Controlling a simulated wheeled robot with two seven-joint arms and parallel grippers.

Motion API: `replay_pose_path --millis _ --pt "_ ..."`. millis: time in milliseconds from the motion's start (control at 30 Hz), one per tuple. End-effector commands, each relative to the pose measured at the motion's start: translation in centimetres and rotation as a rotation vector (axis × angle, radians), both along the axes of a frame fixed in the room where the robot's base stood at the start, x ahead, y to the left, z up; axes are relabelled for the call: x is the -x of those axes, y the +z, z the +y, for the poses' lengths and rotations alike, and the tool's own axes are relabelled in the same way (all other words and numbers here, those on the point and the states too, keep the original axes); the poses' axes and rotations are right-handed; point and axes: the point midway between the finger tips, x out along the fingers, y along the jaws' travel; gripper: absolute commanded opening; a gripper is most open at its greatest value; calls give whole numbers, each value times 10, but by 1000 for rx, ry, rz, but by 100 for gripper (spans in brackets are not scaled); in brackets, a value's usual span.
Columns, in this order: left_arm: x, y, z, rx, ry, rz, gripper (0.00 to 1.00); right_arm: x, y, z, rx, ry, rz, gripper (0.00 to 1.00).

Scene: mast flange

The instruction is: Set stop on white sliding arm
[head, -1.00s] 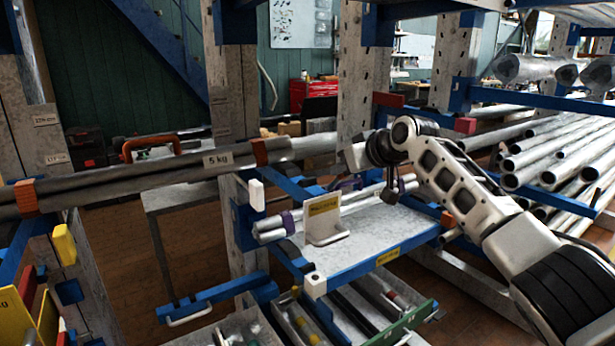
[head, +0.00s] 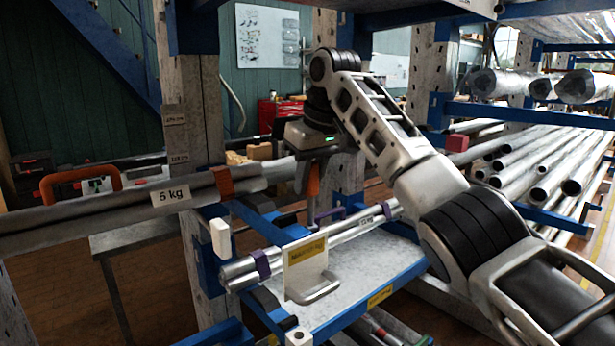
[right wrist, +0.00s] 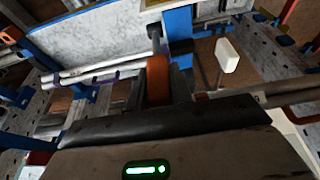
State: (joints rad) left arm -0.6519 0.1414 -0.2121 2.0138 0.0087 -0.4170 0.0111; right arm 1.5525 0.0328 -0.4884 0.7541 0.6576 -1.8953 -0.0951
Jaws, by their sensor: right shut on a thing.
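My right gripper (head: 314,176) is shut on an orange-handled piece (right wrist: 157,80) with a dark shaft. In the head view the shaft hangs below the gripper, above the back of the blue-edged shelf. A white upright block (head: 220,238) stands at the blue rack arms, left of the gripper and apart from it. It also shows in the right wrist view (right wrist: 228,56), on a thin stem. A second white block (head: 297,338) caps the front corner of the shelf. I cannot tell which blue arm is the white sliding one. My left gripper is out of view.
A long tube bundle (head: 110,213) labelled 5 kg ends close left of my right gripper. Thin tubes (head: 345,233) in purple clips lie along the shelf (head: 378,270). A yellow-labelled bracket (head: 304,262) stands there. Long steel pipes (head: 555,160) fill the right.

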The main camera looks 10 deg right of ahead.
Motion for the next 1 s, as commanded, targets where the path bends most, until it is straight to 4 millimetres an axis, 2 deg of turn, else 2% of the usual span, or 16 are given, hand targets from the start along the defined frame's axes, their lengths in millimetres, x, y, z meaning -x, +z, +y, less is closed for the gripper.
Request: replay_pose_path --millis 500,533,600,867,1000 --pt "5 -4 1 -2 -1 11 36 5 -2 1 10 -3 19 0" --pt "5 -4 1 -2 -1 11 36 5 -2 1 10 -3 19 24" --pt "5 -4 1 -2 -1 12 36 5 -2 1 11 -2 19 44" --pt "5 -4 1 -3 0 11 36 5 -1 1 10 -1 17 44" --pt "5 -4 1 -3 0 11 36 6 6 0 9 -1 16 44"
